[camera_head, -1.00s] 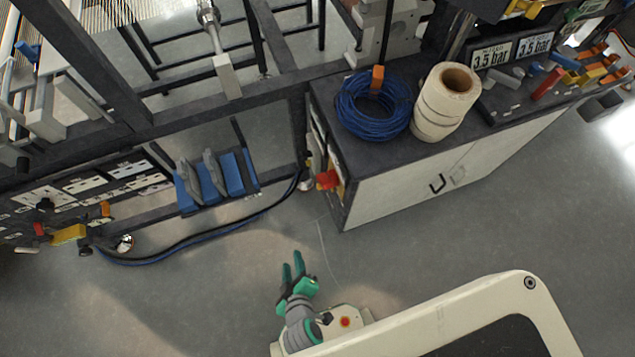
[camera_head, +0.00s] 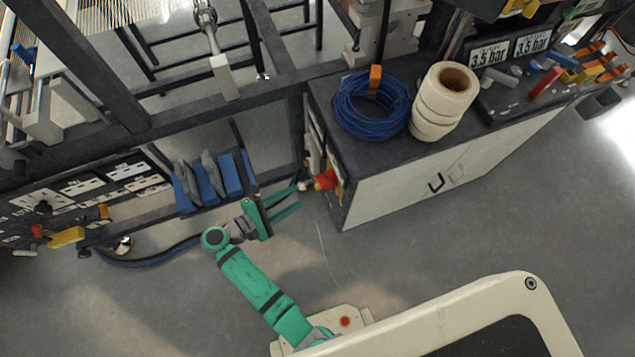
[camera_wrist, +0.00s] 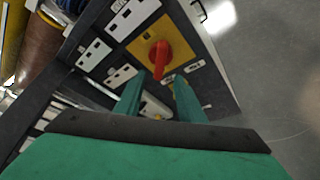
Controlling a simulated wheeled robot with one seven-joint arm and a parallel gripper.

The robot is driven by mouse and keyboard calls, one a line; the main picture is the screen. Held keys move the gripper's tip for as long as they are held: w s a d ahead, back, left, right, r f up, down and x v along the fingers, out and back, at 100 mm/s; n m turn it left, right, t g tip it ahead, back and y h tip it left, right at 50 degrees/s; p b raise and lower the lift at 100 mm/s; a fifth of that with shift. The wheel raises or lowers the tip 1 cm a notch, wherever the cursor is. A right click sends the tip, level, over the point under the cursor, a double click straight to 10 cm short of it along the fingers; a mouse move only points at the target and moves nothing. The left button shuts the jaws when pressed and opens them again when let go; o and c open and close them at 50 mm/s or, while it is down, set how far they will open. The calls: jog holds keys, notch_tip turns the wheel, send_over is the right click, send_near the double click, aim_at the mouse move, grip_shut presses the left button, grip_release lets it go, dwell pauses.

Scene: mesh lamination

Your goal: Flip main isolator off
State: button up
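The main isolator is a red rotary handle (camera_wrist: 160,58) on a yellow plate (camera_wrist: 178,42), on the end panel of the cabinet. In the head view the red handle (camera_head: 326,180) shows at the cabinet's left end. My gripper (camera_head: 298,196) is just left of the handle, with its green fingers pointing toward it. In the wrist view my gripper (camera_wrist: 156,98) has its two fingers apart, with the handle beyond their tips and seen between them. The gripper is open and empty, and I see no contact with the handle.
The cabinet (camera_head: 420,185) carries a blue hose coil (camera_head: 372,105) and a cream roll (camera_head: 443,105) on top. A machine frame with blue pedals (camera_head: 215,178) stands at left. Labelled panel plates (camera_wrist: 95,55) surround the isolator. The floor in front is clear.

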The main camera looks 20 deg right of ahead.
aim_at(319, 184)
jog(key=x, duration=0.9)
jog(key=shift+d, duration=0.25)
jog(key=shift+w+d+f, duration=0.1)
jog(key=shift+d+f, duration=0.1)
jog(key=shift+d, duration=0.4)
jog(key=shift+c, duration=0.6)
jog(key=shift+a, duration=0.1)
grip_shut()
